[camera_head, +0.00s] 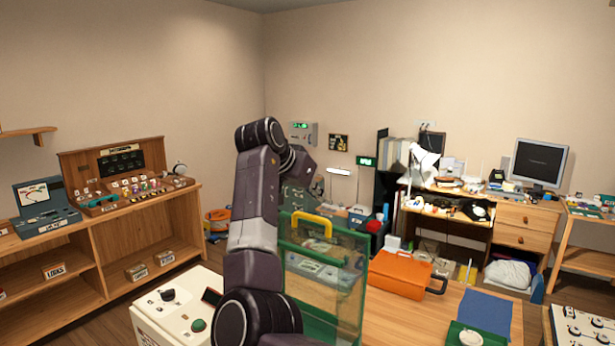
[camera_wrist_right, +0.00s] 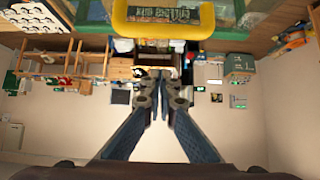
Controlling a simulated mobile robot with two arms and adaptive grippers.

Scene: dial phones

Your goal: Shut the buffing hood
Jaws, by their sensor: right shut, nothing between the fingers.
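The buffing hood (camera_head: 345,262) is a clear panel or box with a green frame, standing upright in the middle of the head view. A yellow handle (camera_head: 312,222) is on its upper edge. In the right wrist view the handle (camera_wrist_right: 165,30) crosses the top of the picture, with a dark label upside down beside it. My right gripper (camera_wrist_right: 162,78) is shut and empty, its fingertips apart from the handle in that picture. In the head view my right arm rises left of the hood, and the right gripper (camera_head: 300,170) is partly hidden behind it. My left gripper is not in view.
An orange case (camera_head: 400,273) lies on the wooden table right of the hood, near a blue mat (camera_head: 485,312) and a green tray (camera_head: 462,335). A cream console (camera_head: 180,305) stands left. A shelf unit (camera_head: 110,250) and a cluttered desk (camera_head: 525,220) are farther back.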

